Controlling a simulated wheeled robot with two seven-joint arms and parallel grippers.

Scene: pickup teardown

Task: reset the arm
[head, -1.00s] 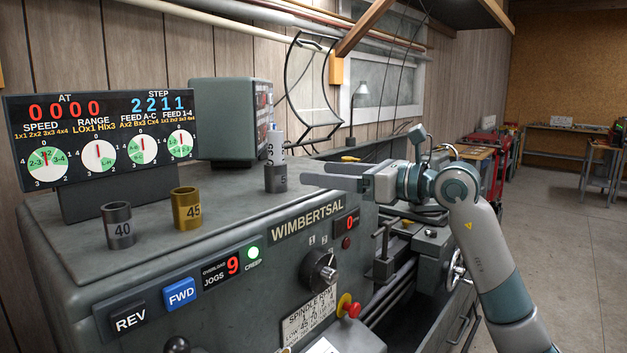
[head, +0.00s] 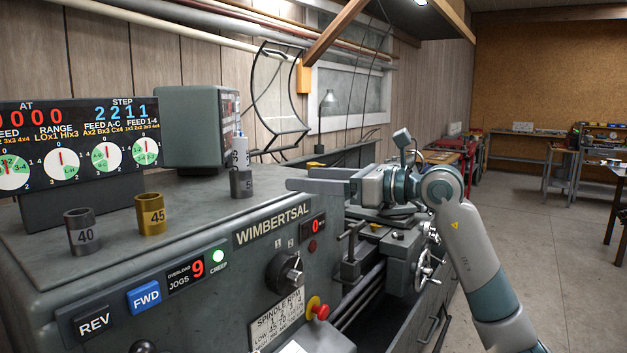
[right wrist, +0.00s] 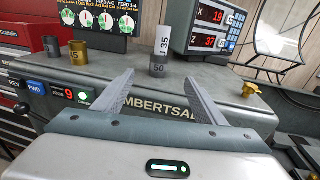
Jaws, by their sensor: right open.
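My right gripper (head: 300,179) reaches in from the right over the lathe headstock (head: 200,215). In the right wrist view its two fingers (right wrist: 160,95) are spread apart with nothing between them. Beyond the fingers, a white cylinder marked 35 (right wrist: 163,40) stands on a grey cylinder marked 50 (right wrist: 158,66); in the head view the white one (head: 240,150) and grey one (head: 241,183) are left of the gripper. A dark cylinder marked 40 (head: 82,232) and a brass cylinder marked 45 (head: 151,214) stand further left on the headstock. My left gripper is not in view.
A display panel with dials (head: 80,150) and a grey readout box (head: 197,125) stand at the back of the headstock. REV (head: 92,321) and FWD (head: 144,297) buttons, a knob (head: 286,272) and a red stop button (head: 319,312) are on the front. Open floor (head: 535,240) lies to the right.

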